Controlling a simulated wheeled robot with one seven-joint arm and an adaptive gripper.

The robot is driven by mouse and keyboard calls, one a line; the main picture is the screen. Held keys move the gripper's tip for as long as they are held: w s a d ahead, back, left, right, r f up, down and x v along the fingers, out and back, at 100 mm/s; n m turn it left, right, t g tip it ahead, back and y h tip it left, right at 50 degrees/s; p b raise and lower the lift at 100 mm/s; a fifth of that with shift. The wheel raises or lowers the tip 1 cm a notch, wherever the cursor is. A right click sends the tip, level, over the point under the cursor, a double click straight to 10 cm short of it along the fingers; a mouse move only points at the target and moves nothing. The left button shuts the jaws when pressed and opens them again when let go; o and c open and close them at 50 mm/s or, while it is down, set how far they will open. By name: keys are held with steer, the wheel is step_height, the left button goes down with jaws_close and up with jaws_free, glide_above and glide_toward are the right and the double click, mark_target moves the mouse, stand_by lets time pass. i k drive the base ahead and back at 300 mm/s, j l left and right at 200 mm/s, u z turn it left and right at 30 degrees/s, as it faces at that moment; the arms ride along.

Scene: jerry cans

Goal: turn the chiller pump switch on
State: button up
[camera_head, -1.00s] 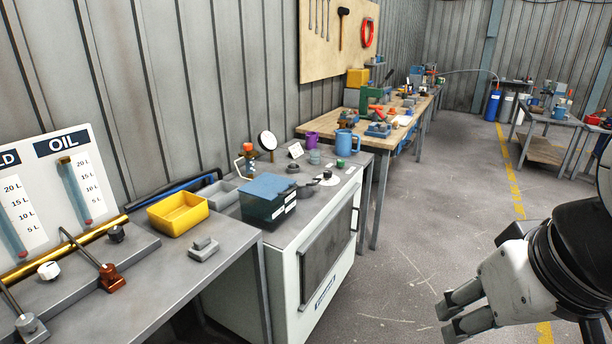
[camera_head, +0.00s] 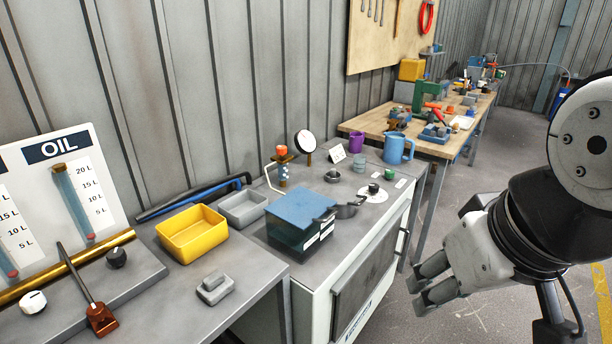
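My gripper (camera_head: 418,294) hangs in the air at the right, in front of the white cabinet and apart from it. Nothing shows between its fingers; I cannot tell how far they are parted. No switch can be read as the chiller pump's. A black knob on a white disc (camera_head: 373,189) and a green knob (camera_head: 389,174) are on the white cabinet's top (camera_head: 345,243). A white knob (camera_head: 33,302) and a black knob (camera_head: 116,257) are on the left panel by the OIL gauge (camera_head: 75,200).
A dark box with a blue lid (camera_head: 303,207), a round gauge (camera_head: 305,143) and a blue mug (camera_head: 397,148) crowd the cabinet side. A yellow bin (camera_head: 192,234) and a grey block (camera_head: 214,288) are on the left bench. Open floor lies at the right.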

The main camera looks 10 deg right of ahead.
mark_target(389, 173)
steer(key=i+l+z, duration=0.25)
steer(key=i+l, duration=1.65)
steer(key=i, duration=0.1)
